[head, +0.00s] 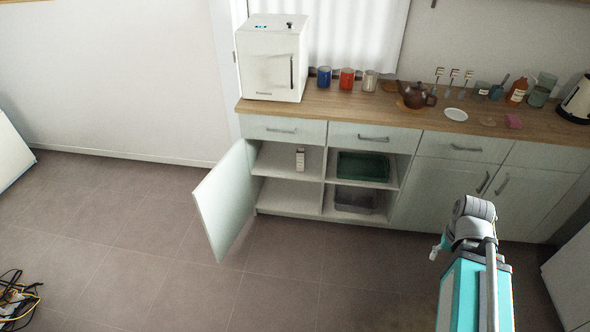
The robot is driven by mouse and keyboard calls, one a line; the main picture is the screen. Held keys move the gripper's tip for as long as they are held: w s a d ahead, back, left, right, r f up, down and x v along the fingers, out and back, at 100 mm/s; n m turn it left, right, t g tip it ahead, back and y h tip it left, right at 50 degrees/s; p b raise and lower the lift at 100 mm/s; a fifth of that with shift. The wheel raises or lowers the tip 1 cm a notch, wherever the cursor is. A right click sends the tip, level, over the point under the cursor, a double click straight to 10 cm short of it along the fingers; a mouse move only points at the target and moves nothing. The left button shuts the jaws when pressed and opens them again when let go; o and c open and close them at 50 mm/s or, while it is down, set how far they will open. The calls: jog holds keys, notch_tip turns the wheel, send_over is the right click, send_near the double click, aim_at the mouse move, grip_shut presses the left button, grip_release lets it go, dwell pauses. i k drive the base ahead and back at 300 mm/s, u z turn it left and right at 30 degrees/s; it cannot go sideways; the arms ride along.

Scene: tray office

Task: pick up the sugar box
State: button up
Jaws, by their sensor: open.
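A small upright box, pale with a darker band, stands on the upper shelf of the open cabinet. It looks like the sugar box (300,159), but its label is too small to read. Nothing stands directly in front of it. My arm is at the lower right, well apart from the box. My gripper (437,250) shows only as a small piece beside the arm's wrist, open, with nothing visible in it. The rest of the gripper is hidden behind my arm.
A cabinet door (226,198) stands swung open to the left of the box. A green tray (362,154) is on the right shelf, with a grey bin (354,210) below. A white appliance (271,60) stands on the counter (330,103). Cables (18,297) lie at lower left; the middle floor is clear.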

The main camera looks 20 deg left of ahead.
aim_at(301, 160)
jog(key=k, duration=0.3)
jog(key=u, duration=2.25)
jog(key=i, duration=2.1)
